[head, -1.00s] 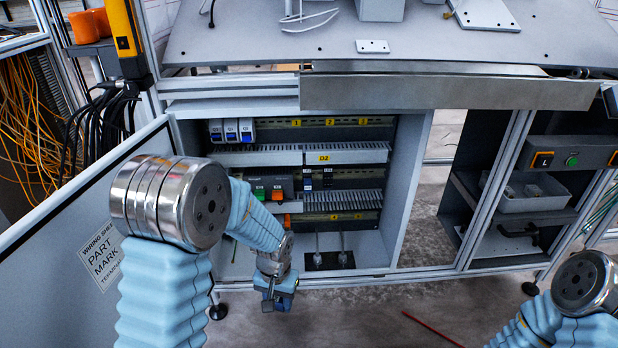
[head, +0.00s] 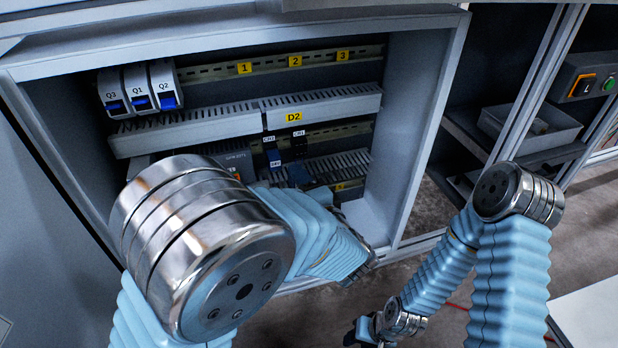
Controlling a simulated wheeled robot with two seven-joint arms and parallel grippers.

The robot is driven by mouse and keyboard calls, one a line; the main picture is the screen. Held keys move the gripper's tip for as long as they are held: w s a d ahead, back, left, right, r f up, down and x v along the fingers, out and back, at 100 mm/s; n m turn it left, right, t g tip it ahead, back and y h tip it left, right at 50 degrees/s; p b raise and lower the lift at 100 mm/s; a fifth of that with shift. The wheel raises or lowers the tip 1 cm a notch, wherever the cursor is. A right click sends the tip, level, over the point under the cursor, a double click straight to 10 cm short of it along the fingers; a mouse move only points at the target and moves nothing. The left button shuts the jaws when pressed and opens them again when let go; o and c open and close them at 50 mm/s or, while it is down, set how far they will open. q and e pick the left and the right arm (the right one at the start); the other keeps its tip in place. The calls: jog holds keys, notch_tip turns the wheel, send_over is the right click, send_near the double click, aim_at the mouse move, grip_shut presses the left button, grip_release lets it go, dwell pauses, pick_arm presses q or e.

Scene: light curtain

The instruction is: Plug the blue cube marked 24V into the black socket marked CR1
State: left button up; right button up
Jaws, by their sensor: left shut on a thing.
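Two small black sockets hang side by side on the middle rail in the cabinet, under small white labels that are hard to read. The left one has a blue cube (head: 275,159) in it. The right socket (head: 299,148) shows black below its label. A dark blue block, seemingly the 24V cube (head: 298,172), shows just below this socket; its marking is not legible. My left gripper (head: 303,184) is shut on it, mostly hidden behind my forearm. I cannot tell whether cube and socket touch. My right gripper (head: 362,332) hangs low outside the cabinet, dark, its jaws unclear.
Slotted ducts (head: 220,122) run above and below the sockets. Breakers (head: 138,90) sit at the upper left. A grey bin (head: 530,125) is on a shelf to the right.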

pick_arm(q)
jog(key=shift+m+t+h, duration=0.7)
jog(key=shift+t+h, duration=0.1)
jog(key=w, duration=0.1)
jog(key=w+d+r, duration=0.1)
jog(key=w+d+p, duration=0.1)
jog(key=w, duration=0.1)
jog(key=shift+d+r, duration=0.1)
jog(key=shift+r, duration=0.15)
pick_arm(e)
jog(key=shift+w+a+r, duration=0.15)
jog(key=shift+w, duration=0.25)
pick_arm(q)
jog(key=shift+b, duration=0.55)
pick_arm(e)
jog(key=shift+f, duration=0.5)
pick_arm(q)
jog(key=shift+w, duration=0.25)
pick_arm(e)
jog(key=shift+f, duration=0.1)
pick_arm(q)
jog(key=shift+w+a+b, duration=0.3)
jog(key=shift+w+b, duration=0.1)
jog(key=shift+w, duration=0.25)
pick_arm(e)
jog(key=shift+f, duration=0.3)
jog(key=shift+f, duration=0.15)
